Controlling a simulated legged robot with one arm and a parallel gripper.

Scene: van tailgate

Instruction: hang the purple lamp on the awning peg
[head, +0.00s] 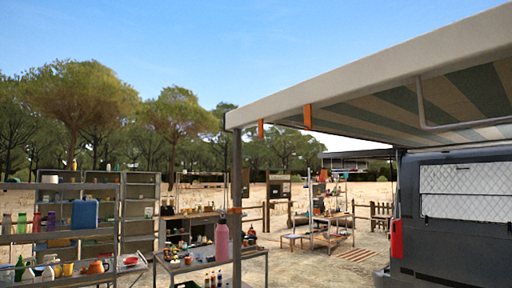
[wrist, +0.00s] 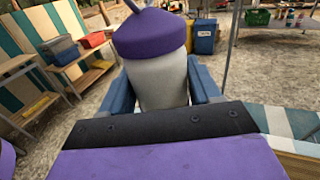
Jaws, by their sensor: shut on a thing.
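The purple lamp (wrist: 152,36) fills the upper middle of the wrist view, with a purple cap, a pale whitish body and part of a grey-blue handle at the top edge. My gripper (wrist: 162,88) is shut on its body, with one blue finger on each side. The lamp looks upright; its lower end is hidden behind the dark strip of my gripper. In the head view the awning (head: 370,75) reaches out from the van, with two orange tabs (head: 307,117) under its front edge. I cannot make out which part is the peg. My gripper is not in the head view.
Shelves (head: 140,205) with many goods stand at the left. The dark van (head: 450,225) is at the right. Blue and red bins (wrist: 62,50) show in the wrist view.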

